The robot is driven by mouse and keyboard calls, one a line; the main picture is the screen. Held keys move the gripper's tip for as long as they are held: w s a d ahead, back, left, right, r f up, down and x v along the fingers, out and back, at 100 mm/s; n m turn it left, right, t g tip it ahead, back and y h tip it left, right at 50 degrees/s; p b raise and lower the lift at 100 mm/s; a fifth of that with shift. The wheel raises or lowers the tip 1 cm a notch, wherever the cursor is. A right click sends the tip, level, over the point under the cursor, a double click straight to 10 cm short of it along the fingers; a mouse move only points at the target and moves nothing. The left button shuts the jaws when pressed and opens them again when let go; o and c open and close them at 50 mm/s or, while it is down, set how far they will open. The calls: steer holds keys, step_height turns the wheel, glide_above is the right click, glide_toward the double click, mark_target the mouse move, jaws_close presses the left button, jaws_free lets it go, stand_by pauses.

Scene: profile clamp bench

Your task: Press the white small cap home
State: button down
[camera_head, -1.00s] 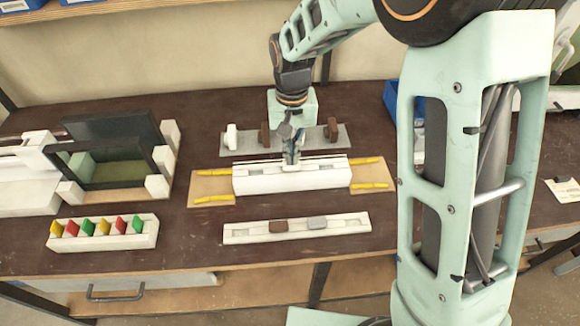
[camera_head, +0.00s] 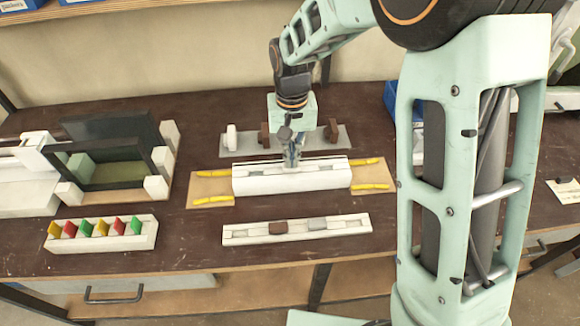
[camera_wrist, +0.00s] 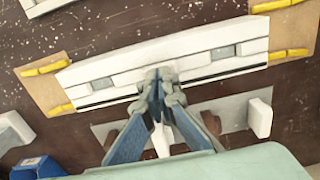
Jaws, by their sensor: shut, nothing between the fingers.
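A long white profile (camera_head: 255,183) lies on a tan board in the middle of the bench; it also shows in the wrist view (camera_wrist: 190,62). My gripper (camera_head: 292,164) points down at the middle of its top. In the wrist view my fingertips (camera_wrist: 164,76) are together and empty, at or just over the profile's slotted top. I cannot make out a separate white small cap; any cap under the fingertips is hidden. Grey recessed spots (camera_wrist: 223,52) show along the slot on both sides of my fingers. Whether the fingertips touch is unclear.
Yellow clamp bars (camera_head: 213,200) flank the profile. Behind it, a grey rack (camera_head: 350,142) holds white and brown upright pieces. In front, a white tray (camera_head: 245,233) holds a brown cap (camera_head: 278,227) and a grey cap (camera_head: 317,223). Coloured tabs stand in a white block (camera_head: 148,236) at left.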

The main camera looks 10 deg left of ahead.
steer(key=shift+f, duration=0.25)
steer(key=shift+r, duration=0.15)
steer(key=shift+r+p, duration=2.4)
steer(key=shift+r, duration=1.05)
